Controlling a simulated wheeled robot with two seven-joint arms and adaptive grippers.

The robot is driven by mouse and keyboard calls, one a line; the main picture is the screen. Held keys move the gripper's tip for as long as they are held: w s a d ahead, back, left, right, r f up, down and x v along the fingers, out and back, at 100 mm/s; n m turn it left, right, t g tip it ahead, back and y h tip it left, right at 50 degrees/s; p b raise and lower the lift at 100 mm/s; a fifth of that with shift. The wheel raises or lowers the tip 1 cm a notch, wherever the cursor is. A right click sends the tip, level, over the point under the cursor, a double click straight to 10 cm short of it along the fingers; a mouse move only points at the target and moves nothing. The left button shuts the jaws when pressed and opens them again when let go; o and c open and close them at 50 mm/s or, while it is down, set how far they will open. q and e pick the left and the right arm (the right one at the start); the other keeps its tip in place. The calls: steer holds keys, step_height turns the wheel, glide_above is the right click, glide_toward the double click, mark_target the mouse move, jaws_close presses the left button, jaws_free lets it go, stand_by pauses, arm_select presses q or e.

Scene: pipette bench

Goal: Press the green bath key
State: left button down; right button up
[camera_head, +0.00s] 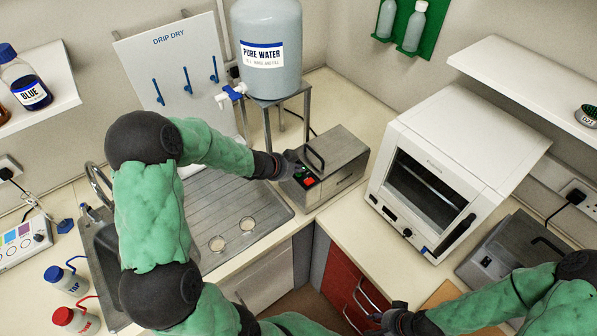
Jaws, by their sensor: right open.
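The steel bath (340,173) with a dark lid handle stands in the back corner, right of the sink. Its front left panel carries a small green key (300,171) and a red key (309,182). My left gripper (292,165) is at the panel, right by the green key and partly covering it. I cannot tell whether it touches the key, and its fingers are too small to read. My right gripper (380,319) is open and low in front of the red drawers, away from the bath.
The water tank (268,75) on its metal stand is behind the bath. The white oven (440,165) is to its right, with a second grey box (512,255) beyond. The steel drainer (215,205) with two round glass items lies under my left arm.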

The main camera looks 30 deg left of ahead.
mark_target(297, 175)
arm_select(q)
steer(key=shift+r, duration=0.25)
step_height(297, 175, up, 6)
steer(key=p, duration=0.6)
steer(key=shift+p, duration=0.3)
steer(key=shift+f, duration=0.1)
stand_by(0.6)
